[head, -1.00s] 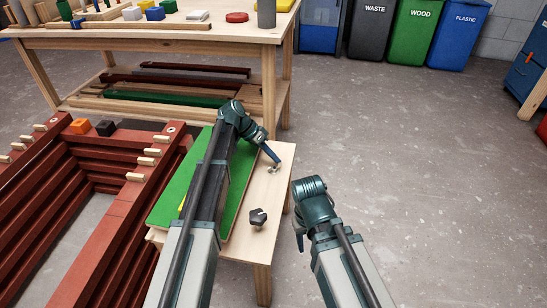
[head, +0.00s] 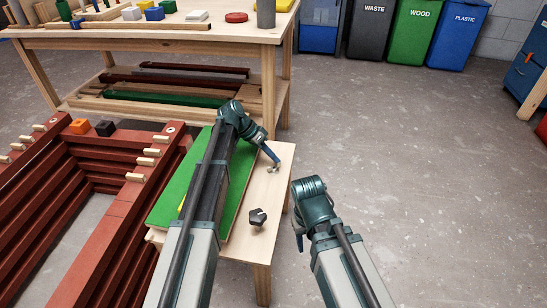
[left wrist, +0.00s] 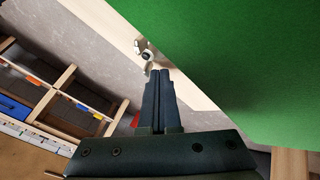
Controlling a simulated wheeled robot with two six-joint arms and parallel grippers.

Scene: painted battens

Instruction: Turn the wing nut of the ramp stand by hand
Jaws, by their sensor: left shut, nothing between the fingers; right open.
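The green ramp (head: 236,200) lies on a pale wooden stand (head: 273,195). A small metallic wing nut (head: 272,170) sits on the stand's top, to the right of the ramp; it also shows in the left wrist view (left wrist: 146,50). My left gripper (head: 276,162) reaches over the ramp, with its tips close to the wing nut. In the left wrist view its fingers (left wrist: 159,72) are together with nothing between them, just short of the nut; contact cannot be told. My right gripper (head: 299,242) is open and points down, to the right of the stand.
A black knob (head: 257,217) sits at the stand's near right side. Red battens with pegs (head: 125,205) fill the left. A workbench (head: 180,38) with blocks stands behind. Bins (head: 410,30) line the back.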

